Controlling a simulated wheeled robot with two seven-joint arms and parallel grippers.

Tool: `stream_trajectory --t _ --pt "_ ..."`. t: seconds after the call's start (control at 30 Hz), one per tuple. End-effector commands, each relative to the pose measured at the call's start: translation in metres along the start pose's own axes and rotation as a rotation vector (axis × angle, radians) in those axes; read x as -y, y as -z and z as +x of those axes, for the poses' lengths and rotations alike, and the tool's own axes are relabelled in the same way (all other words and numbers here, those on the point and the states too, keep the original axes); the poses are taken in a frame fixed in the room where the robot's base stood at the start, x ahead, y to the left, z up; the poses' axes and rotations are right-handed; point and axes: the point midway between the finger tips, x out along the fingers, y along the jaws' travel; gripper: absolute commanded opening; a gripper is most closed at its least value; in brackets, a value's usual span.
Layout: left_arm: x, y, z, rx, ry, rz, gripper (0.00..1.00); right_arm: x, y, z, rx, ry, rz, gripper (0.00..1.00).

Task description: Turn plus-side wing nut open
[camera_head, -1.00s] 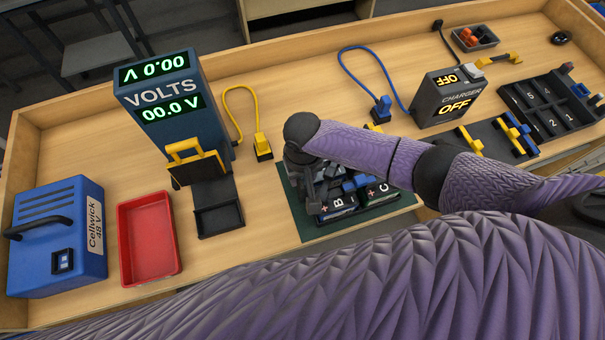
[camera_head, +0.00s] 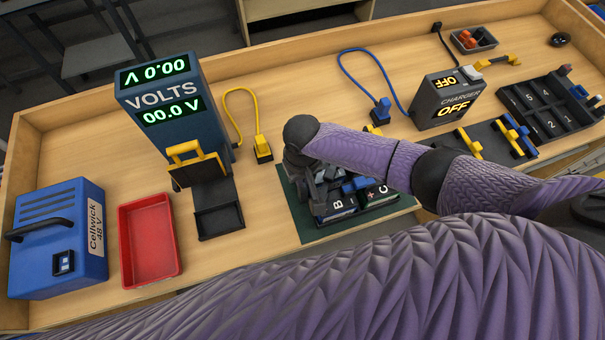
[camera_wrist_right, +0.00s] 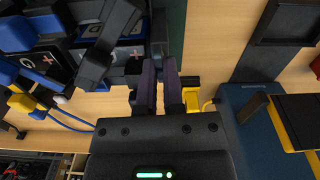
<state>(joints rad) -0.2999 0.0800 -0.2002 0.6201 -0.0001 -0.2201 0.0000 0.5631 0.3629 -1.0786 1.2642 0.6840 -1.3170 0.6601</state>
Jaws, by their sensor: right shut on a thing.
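Battery modules marked B (camera_head: 337,206) and C (camera_head: 370,194), with blue and black parts on top, sit on a green mat (camera_head: 297,215). My right gripper (camera_head: 316,192) points down over the left part of this pack. In the right wrist view its two dark fingers (camera_wrist_right: 158,68) are close together, beside a module top with a red plus mark (camera_wrist_right: 137,53). They are shut on a small part at the pack, apparently the plus-side wing nut, which the fingers mostly hide. My left gripper is not in view.
A voltmeter reading 00.0 V (camera_head: 160,100) and a red tray (camera_head: 150,240) stand left of the mat, with a blue Cellwick box (camera_head: 60,240) beyond.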

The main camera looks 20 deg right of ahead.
Motion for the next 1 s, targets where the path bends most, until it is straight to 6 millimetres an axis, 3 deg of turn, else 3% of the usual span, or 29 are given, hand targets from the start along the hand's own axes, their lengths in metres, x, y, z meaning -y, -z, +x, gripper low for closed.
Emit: stream_trajectory --t 1.0 --pt "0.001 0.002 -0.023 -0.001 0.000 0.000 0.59 0.000 0.001 -0.001 -0.002 -0.001 -0.924 0.00"
